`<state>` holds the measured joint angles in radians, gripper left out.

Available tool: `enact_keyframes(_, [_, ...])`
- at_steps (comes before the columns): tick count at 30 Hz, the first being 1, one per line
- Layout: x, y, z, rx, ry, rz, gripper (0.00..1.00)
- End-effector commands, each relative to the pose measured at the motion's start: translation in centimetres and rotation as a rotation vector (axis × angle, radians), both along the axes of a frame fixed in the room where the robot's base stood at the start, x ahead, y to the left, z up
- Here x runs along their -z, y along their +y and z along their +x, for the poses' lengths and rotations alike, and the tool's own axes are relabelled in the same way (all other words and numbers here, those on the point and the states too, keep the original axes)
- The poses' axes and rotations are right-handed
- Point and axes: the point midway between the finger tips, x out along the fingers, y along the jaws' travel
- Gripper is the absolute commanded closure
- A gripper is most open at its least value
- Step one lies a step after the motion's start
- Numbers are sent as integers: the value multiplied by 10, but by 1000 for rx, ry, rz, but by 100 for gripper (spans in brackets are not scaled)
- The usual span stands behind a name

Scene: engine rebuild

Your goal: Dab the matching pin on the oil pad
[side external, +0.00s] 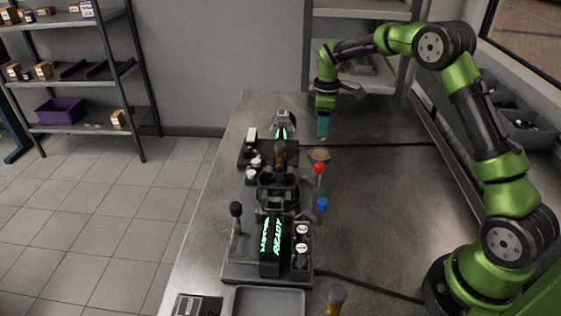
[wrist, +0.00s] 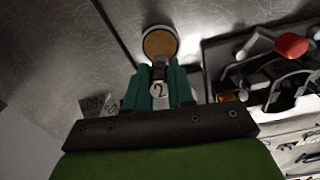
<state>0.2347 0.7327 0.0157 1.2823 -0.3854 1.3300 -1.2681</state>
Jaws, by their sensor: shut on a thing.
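My gripper (side external: 323,128) hangs over the far part of the bench with its teal fingers pointing down. In the wrist view my gripper (wrist: 158,82) is shut on a metal pin (wrist: 158,90) with a round white "2" mark. The oil pad (side external: 320,154) is a brown disc on the bench, just below and in front of the fingers in the side view. In the wrist view the oil pad (wrist: 160,42) shows a light rim, just beyond the pin's end. I cannot tell whether the pin touches it.
A dark fixture with a lit "READY" panel (side external: 275,240) stands left of the pad. Close by are a red knob (side external: 319,168), a blue knob (side external: 322,204) and a black knob (side external: 236,209). A grey tray (side external: 268,301) lies at the near edge. The bench right of the pad is mostly clear.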

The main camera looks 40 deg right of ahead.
Motion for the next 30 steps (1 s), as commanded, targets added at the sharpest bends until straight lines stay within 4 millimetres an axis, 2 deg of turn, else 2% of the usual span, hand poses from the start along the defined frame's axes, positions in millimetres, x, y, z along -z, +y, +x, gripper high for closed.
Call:
enact_keyframes(18, [39,0,0,0,-1,1,100])
enact_keyframes(30, [41,0,0,0,-2,0,100])
